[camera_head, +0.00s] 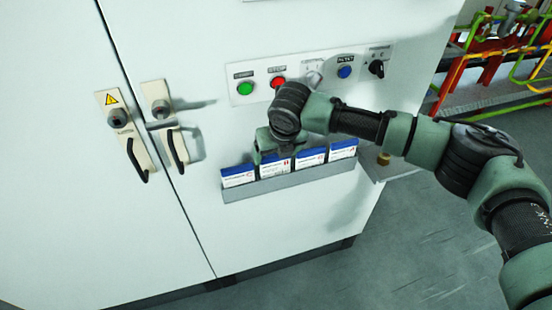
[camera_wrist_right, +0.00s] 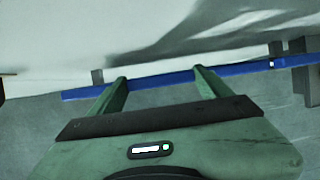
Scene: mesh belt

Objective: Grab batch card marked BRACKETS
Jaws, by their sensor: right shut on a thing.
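Several white batch cards with blue top bands stand side by side in a grey holder (camera_head: 285,183) on the white cabinet front. Their print is too small to read, so I cannot tell which is marked BRACKETS. My right gripper (camera_head: 272,157) comes down from above, shut on the second card from the left (camera_head: 275,169), which still sits in the holder. The leftmost card (camera_head: 238,177), the third card (camera_head: 311,158) and the rightmost card (camera_head: 343,151) stand beside it. In the right wrist view the fingers (camera_wrist_right: 160,75) reach a blue card edge (camera_wrist_right: 160,81). My left gripper is out of view.
Above the holder is a control panel with a green button (camera_head: 245,88), a red button (camera_head: 278,83), a blue button (camera_head: 344,72) and a black knob (camera_head: 376,67). Black door handles (camera_head: 137,161) project at left. Coloured pipes (camera_head: 500,50) stand at upper right.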

